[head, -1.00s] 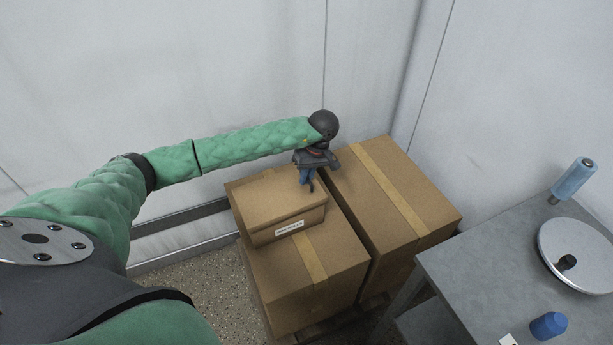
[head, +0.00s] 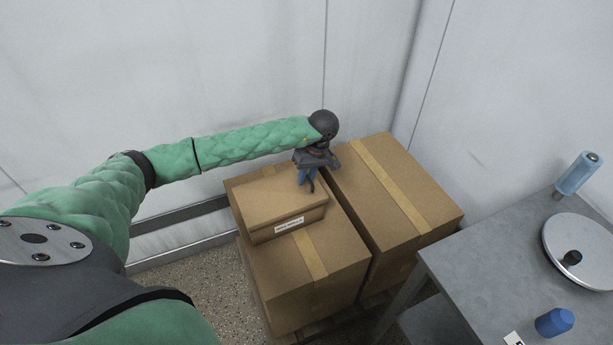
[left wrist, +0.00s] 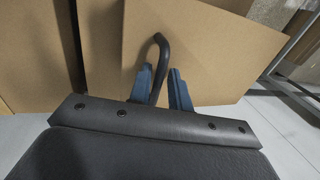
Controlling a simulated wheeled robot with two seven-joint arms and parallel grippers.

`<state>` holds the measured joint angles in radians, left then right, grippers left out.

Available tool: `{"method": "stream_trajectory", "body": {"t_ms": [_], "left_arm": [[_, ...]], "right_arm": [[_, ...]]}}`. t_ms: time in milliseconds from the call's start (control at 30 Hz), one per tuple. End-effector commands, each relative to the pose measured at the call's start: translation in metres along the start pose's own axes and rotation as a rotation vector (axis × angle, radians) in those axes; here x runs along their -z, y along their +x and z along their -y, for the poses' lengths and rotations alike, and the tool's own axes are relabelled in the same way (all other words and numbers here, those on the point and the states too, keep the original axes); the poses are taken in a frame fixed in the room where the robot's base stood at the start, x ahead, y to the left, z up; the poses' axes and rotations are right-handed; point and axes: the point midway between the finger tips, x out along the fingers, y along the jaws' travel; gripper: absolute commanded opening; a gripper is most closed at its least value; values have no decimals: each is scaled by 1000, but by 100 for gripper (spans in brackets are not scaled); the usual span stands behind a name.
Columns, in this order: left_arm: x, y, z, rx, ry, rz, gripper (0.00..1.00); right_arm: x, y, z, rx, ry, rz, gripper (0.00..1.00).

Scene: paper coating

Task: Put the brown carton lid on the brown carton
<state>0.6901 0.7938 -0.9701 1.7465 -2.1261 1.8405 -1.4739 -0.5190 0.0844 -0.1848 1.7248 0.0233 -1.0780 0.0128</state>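The small brown carton (head: 262,233) sits on a larger taped carton and has a white label on its front. The brown carton lid (head: 270,198) appears to be its flat top, level with the rim; the seam is too small to tell how closely it fits. My left gripper (head: 307,183) is at the carton's back right corner, its blue fingers apart. In the left wrist view, the fingers (left wrist: 160,72) stand apart with a dark curved rod between them and brown cardboard beyond. My right gripper is out of view.
The large taped carton (head: 318,282) is under the small one. Another large taped carton (head: 420,190) stands beside it at the right. Walls close in behind.

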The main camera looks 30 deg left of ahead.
Motion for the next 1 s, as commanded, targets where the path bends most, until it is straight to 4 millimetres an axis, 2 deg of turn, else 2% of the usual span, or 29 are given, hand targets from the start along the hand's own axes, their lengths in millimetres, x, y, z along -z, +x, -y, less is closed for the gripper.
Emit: {"method": "stream_trajectory", "body": {"t_ms": [567, 1000], "left_arm": [[0, -3, -1, -1, 1, 0, 34], [1, -62, -1, -3, 0, -2, 34]], "right_arm": [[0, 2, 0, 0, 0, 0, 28], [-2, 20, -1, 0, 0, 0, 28]]}}
